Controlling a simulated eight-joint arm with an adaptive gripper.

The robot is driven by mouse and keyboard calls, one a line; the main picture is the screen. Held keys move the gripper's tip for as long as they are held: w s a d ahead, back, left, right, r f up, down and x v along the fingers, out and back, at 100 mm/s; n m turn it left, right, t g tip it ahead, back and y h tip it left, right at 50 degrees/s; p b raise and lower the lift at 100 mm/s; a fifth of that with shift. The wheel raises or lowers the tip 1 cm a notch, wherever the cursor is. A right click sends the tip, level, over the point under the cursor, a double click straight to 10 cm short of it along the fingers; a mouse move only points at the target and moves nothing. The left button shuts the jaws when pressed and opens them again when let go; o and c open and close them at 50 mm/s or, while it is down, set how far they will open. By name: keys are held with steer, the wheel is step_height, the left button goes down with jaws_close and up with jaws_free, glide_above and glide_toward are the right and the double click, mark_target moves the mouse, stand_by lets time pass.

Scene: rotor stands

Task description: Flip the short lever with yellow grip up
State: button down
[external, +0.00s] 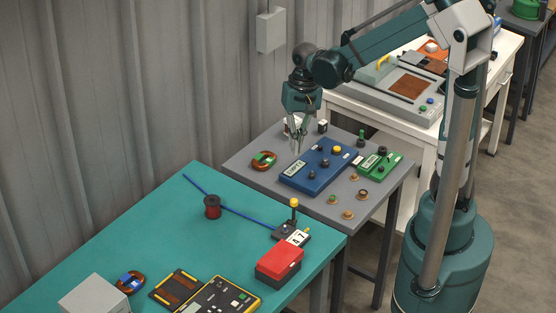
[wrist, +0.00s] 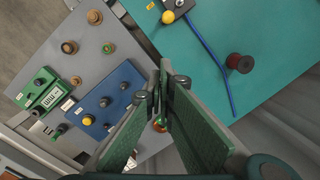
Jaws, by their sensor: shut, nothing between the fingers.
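In the wrist view the yellow ball (wrist: 168,17) shows near the top edge, and the base is partly cut off. My gripper (external: 297,149) hangs over the grey table near the blue panel, well apart from the lever. Its fingers point down. In the wrist view my gripper (wrist: 160,88) is shut and empty.
The blue panel (external: 301,180) and a green panel (external: 370,168) carry knobs. A red box (external: 279,263) stands close in front of the lever. A dark red spool (external: 212,207) and a blue rod (external: 228,207) lie left of it. A grey device with a yellow handle (external: 384,60) sits behind.

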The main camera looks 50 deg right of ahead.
steer(key=shift+w+a+f+m+g+p, duration=0.1)
steer(key=shift+w+f+m+g+p, duration=0.2)
steer(key=shift+f, duration=0.35)
steer(key=shift+w+a+f+m+g+p, duration=0.15)
steer(key=shift+w+f+m+g, duration=0.2)
steer(key=shift+f, duration=0.25)
steer(key=shift+d, duration=0.1)
steer(key=shift+f, duration=0.2)
glide_above(294, 211)
steer(key=w+d, duration=0.4)
step_height(294, 211, down, 10)
steer(key=shift+s+r, duration=0.2)
steer(key=shift+s, duration=0.05)
steer(key=shift+d, duration=0.1)
